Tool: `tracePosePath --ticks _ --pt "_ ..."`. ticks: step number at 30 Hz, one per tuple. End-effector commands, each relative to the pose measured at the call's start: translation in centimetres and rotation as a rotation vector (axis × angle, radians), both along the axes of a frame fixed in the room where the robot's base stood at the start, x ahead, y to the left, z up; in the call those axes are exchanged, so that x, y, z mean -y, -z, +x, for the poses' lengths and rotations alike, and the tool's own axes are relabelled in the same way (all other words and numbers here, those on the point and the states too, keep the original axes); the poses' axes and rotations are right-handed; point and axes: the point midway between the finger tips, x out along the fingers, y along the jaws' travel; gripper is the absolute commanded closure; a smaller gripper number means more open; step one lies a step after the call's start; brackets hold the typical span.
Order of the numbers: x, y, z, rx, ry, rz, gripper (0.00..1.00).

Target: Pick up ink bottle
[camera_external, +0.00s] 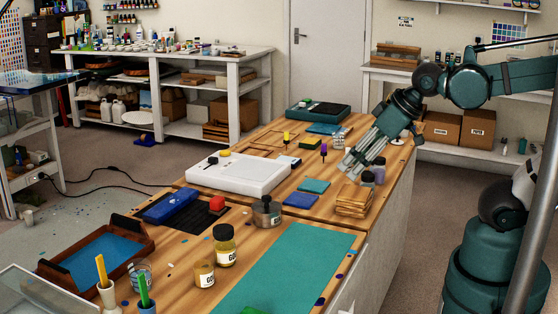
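Two small dark bottles, one with a grey cap (367,180) and one behind it (379,172), stand upright near the right edge of the wooden workbench. They look like ink bottles, but no label is readable. A squat grey jar with a dark lid (267,212) stands nearer the bench's middle; I cannot tell whether it holds ink. My gripper (349,167) points down and left over the right side of the bench, just left of the dark bottles. Its fingers look apart, with nothing visible between them. The gripper partly covers the bench behind it.
A stack of wooden coasters (354,202) sits just in front of the bottles. Teal (314,186) and blue (300,201) squares lie to the left. A white tray (237,176), yellow jars (225,246) and a large teal mat (285,268) occupy the bench.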

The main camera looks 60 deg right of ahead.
Motion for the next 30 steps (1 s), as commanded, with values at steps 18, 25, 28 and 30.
tracePosePath --ticks 18,25,28,30 --pt "0.00 0.00 0.00 0.000 0.000 0.000 0.72" --pt "0.03 -0.02 0.03 0.000 0.001 0.001 0.72" --pt "0.24 -0.11 0.22 -0.002 0.006 0.000 0.72" --pt "0.53 -0.22 0.47 -0.004 0.014 0.000 0.72"
